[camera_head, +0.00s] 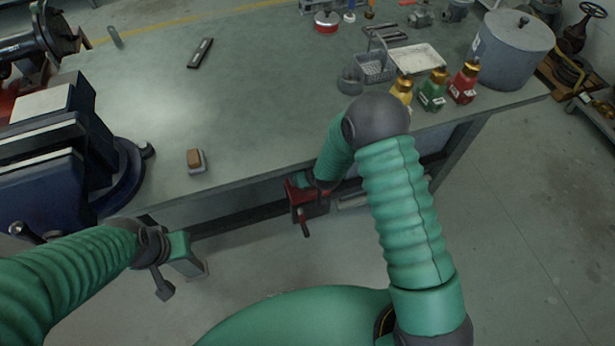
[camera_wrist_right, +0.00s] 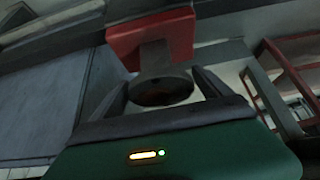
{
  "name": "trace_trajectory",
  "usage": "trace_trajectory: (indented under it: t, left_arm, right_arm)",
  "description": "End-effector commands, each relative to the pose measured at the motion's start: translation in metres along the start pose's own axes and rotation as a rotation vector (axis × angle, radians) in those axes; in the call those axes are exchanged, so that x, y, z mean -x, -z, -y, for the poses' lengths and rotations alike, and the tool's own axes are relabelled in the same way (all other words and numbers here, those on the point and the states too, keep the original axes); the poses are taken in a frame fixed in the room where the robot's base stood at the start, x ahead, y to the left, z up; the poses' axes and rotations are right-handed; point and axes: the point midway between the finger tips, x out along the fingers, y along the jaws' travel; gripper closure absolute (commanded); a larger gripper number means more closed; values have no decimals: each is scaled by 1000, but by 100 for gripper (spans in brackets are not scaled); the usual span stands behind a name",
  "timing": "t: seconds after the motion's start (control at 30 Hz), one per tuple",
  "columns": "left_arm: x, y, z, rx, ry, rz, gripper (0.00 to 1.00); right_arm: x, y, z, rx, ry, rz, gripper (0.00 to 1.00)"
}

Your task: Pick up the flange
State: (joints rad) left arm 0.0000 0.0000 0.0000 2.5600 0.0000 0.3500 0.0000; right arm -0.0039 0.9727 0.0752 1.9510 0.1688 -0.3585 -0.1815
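I cannot clearly identify a flange. In the right wrist view, a dark round disc-like piece (camera_wrist_right: 162,91) sits between or just beyond my right gripper's fingers (camera_wrist_right: 160,88), below a red block (camera_wrist_right: 152,40). The fingers stand apart, with no clear contact on the disc. In the head view, the red piece (camera_head: 305,199) is at the bench's front edge, beside my right wrist; my right fingers are hard to make out there. My left gripper (camera_head: 163,280) hangs in front of the bench at lower left, away from the red piece, its finger opening unclear.
The workbench (camera_head: 250,90) carries a blue vise (camera_head: 65,150) at left, a small brown-topped block (camera_head: 195,160), several bottles (camera_head: 432,90), a wire basket (camera_head: 375,67) and a grey pot (camera_head: 512,48). A dark grey fitting (camera_head: 350,79) lies near the basket. The bench's middle is clear.

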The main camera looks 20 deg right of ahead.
Motion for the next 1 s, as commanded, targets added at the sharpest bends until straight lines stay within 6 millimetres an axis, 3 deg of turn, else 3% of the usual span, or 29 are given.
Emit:
trace_trajectory:
  t: [0.07, 0.6, 0.9, 1.0]
  left_arm:
    - [0, 0, 0, 0, 0, 0, 100]
    - [0, 0, 0, 0, 0, 0, 100]
    - [4, 1, 0, 0, 0, 0, 100]
    - [4, 1, 0, 0, 0, 0, 100]
  right_arm:
    - [0, 0, 0, 0, 0, 0, 24]
    - [0, 2, 0, 0, 0, -4, 92]
    - [4, 4, 0, 1, 0, -4, 92]
    - [7, -4, 0, 1, 0, -2, 92]
